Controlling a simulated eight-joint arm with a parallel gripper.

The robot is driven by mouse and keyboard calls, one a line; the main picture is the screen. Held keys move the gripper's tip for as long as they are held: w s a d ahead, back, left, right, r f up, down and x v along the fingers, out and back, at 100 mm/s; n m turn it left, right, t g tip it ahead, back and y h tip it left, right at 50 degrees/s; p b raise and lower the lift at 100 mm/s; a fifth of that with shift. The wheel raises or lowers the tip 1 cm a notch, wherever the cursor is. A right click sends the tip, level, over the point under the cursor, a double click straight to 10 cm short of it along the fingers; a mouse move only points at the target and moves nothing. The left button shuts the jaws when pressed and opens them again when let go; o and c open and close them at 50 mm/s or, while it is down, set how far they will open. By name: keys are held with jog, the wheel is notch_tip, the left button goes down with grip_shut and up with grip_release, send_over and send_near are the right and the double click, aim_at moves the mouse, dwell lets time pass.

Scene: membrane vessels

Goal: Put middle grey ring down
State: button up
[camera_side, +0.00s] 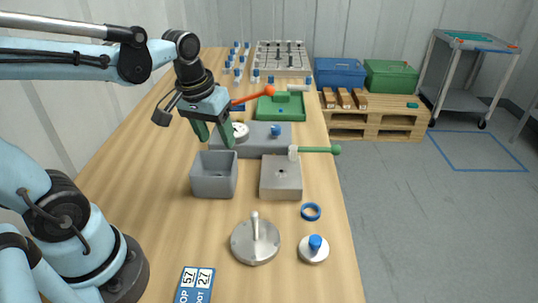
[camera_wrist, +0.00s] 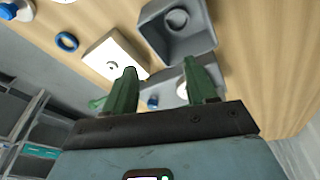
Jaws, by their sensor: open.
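My gripper (camera_side: 214,138) has green fingers pointing down and is open. It is above and behind the open grey box (camera_side: 206,188), near the grey block (camera_side: 262,150). In the wrist view, the two fingers (camera_wrist: 164,86) stand apart with nothing held between them. A grey ring (camera_wrist: 167,21) shows inside the grey box (camera_wrist: 162,43) in that view; whether it is the middle ring I cannot tell. The box's front wall hides it in the side view. A white disc (camera_side: 240,128) sits on the grey block beside my fingers, with a blue knob (camera_side: 276,131) to its right.
A pale block with a hole (camera_side: 281,185) stands right of the box. A blue ring (camera_side: 311,211), a metal disc with a post (camera_side: 255,245) and a blue-knobbed disc (camera_side: 314,252) lie in front. A green tray (camera_side: 295,111) is behind.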

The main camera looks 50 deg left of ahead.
jog(key=d+m+t, duration=0.2)
jog(key=s+d+m+t, duration=0.1)
jog(key=d+m+t, duration=0.1)
jog(key=shift+d+m, duration=0.3)
jog(key=shift+d, duration=0.1)
